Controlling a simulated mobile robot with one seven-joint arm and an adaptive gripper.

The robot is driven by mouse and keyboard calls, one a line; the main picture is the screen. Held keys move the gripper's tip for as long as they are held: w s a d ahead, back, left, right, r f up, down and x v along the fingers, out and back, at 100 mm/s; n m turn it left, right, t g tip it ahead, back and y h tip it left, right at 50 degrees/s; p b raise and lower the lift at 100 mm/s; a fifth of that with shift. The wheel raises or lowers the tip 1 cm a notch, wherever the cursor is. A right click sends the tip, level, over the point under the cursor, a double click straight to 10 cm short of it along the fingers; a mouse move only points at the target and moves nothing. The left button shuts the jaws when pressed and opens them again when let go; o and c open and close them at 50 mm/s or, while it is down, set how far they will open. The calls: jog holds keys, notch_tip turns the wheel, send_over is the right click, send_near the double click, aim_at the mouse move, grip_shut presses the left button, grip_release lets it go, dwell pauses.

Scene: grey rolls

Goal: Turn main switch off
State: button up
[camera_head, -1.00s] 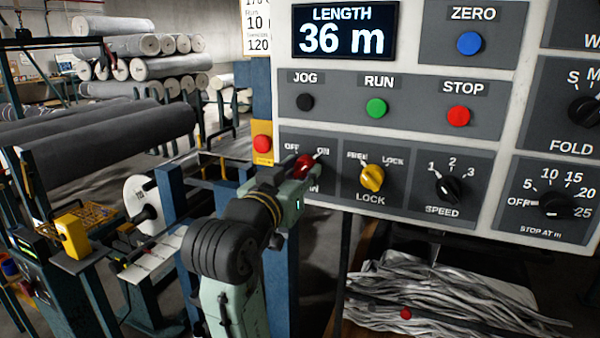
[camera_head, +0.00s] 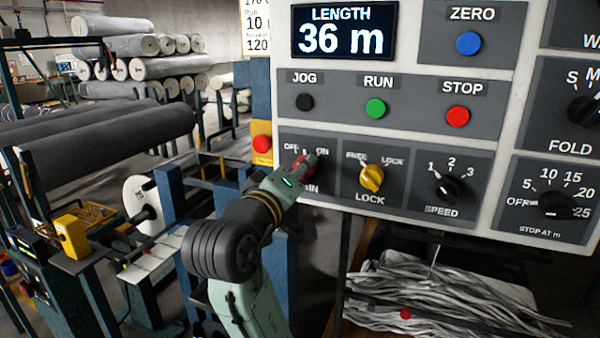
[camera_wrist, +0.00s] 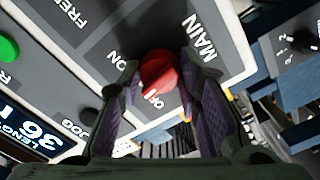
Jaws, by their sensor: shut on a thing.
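The main switch is a red knob (camera_head: 299,167) on the panel, between the OFF and ON labels and above the partly covered word MAIN. My gripper (camera_head: 306,166) is at the knob and covers part of it in the head view. In the wrist view the red knob (camera_wrist: 160,70) sits between the two fingers of my gripper (camera_wrist: 166,84), which are shut on it. A pale mark on the knob's edge lies by the partly hidden OFF label. The ON label shows to the left of the knob in that view.
The yellow LOCK knob (camera_head: 372,178) is just right of the main switch, with the SPEED knob (camera_head: 448,188) further right. The green RUN button (camera_head: 376,107) and red STOP button (camera_head: 458,116) are above. A red button on a yellow box (camera_head: 262,143) stands close left.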

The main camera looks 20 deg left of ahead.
jog(key=shift+n, duration=3.7)
jog(key=o, duration=1.2)
jog(key=shift+c, duration=0.2)
jog(key=s, duration=1.2)
jog(key=shift+a, duration=0.2)
